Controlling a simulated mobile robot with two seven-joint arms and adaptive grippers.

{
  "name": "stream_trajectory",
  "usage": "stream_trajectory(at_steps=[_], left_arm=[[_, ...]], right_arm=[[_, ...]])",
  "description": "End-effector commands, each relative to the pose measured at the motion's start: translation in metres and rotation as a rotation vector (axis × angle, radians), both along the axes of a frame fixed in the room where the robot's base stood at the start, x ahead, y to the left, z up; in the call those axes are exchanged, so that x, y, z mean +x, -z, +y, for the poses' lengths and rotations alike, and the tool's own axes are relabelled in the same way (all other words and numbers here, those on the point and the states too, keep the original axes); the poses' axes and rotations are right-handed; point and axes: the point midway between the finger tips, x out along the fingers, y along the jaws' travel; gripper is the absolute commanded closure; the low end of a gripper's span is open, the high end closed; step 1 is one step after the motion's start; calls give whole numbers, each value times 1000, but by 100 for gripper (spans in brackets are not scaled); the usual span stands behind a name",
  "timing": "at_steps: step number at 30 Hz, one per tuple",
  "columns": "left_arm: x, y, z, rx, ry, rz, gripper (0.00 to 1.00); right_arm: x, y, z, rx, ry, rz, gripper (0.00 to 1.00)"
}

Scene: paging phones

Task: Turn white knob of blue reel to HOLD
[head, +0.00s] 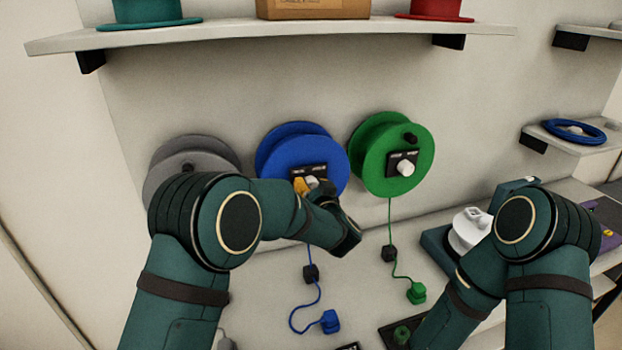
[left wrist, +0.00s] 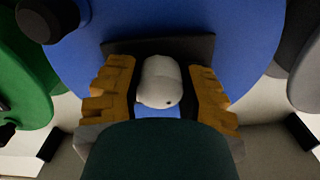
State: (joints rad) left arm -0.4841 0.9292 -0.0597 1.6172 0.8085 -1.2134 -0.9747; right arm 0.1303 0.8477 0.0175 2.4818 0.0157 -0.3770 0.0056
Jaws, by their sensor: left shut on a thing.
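The blue reel (head: 290,152) is on the wall between a grey and a green reel. It fills the middle of the left wrist view (left wrist: 235,40). Its white knob (left wrist: 160,82) sits in front of a dark label plate (head: 317,170). My left gripper (head: 312,184) has its orange fingers on either side of the knob and is shut on it. In the left wrist view, the fingers (left wrist: 162,90) flank the knob. The plate's lettering is too small to read, so I cannot tell the knob's setting. My right gripper is out of view.
The green reel (head: 377,160) is close on the right, the grey reel (head: 168,160) on the left behind my arm. Blue cord (head: 318,290) and green cord (head: 391,225) hang below, ending in plugs. A shelf (head: 200,38) juts out above. A white spool (head: 464,232) is at the right.

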Motion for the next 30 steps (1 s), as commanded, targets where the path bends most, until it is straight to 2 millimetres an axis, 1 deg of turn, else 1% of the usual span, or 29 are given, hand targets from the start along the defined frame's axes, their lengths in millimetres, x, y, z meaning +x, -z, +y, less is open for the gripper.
stream_trajectory(at_steps=[1, 3, 15, 22, 30], left_arm=[[0, -4, 0, 43, 0, 15, 96], [0, -4, 0, 106, 1, 36, 96], [0, -4, 1, 469, -2, 153, 96], [0, -4, 2, 677, -3, 219, 96], [0, -2, 2, 914, -4, 296, 96]], right_arm=[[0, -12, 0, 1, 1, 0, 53], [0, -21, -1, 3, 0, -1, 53], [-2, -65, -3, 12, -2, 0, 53], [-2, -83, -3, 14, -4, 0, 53], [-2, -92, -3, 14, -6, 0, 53]])
